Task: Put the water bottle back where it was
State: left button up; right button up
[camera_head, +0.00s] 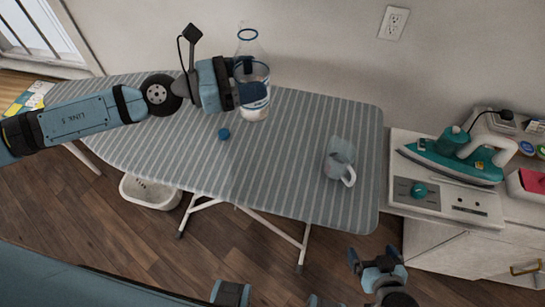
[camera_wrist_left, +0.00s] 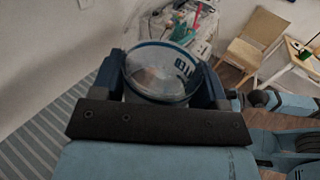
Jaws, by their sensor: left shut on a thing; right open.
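The clear water bottle (camera_head: 256,108) with blue bands and a white lower part is upright at the back of the striped ironing board (camera_head: 300,115). My left gripper (camera_head: 250,94) is shut around its middle from the left. In the left wrist view the bottle (camera_wrist_left: 160,75) sits between the two fingers of the left gripper (camera_wrist_left: 165,85). I cannot tell whether its base touches the board. My right gripper (camera_head: 377,260) is open and empty, beyond the board's front right edge.
A teal iron (camera_head: 455,155) rests on the white cabinet (camera_head: 450,205) at right. A white basket (camera_head: 150,193) is on the floor. The board's middle is clear.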

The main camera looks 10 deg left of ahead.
pick_arm(q)
jog(key=shift+w+d+f, duration=0.1)
jog(key=shift+d+f, duration=0.1)
jog(key=shift+d, duration=0.05)
notch_tip(320, 180, down, 20)
jog(key=b, duration=0.7)
jog(key=shift+r, duration=0.15)
jog(key=shift+f+b, duration=0.35)
jog(key=shift+b, duration=0.05)
jog(key=o, duration=1.1)
jog(key=shift+r, duration=0.1)
